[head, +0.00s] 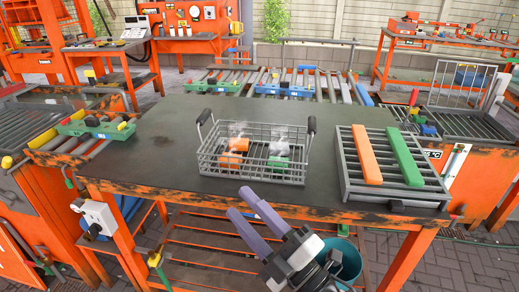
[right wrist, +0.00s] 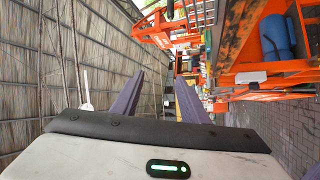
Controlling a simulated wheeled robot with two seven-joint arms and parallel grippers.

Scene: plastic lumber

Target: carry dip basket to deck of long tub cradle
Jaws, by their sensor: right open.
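The dip basket (head: 252,158) is a grey wire basket with a dark upright handle at each end. It stands on the dark table top and holds orange and green pieces, with pale vapour above them. To its right on the same table is a grey slatted rack (head: 350,178) with an orange bar and a green bar across it; I cannot tell if this is the long tub cradle. My right gripper (head: 239,202), with purple fingers, is open and empty, in front of the table's near edge and apart from the basket. Its fingers also show in the right wrist view (right wrist: 156,90). My left gripper is not in view.
The orange-framed table (head: 165,150) has bare room left of the basket. Roller beds (head: 290,78) run behind it. A green block-like device (head: 98,126) sits on a bench at left. Orange machines stand further back, and a teal bucket (head: 350,262) is below the near edge.

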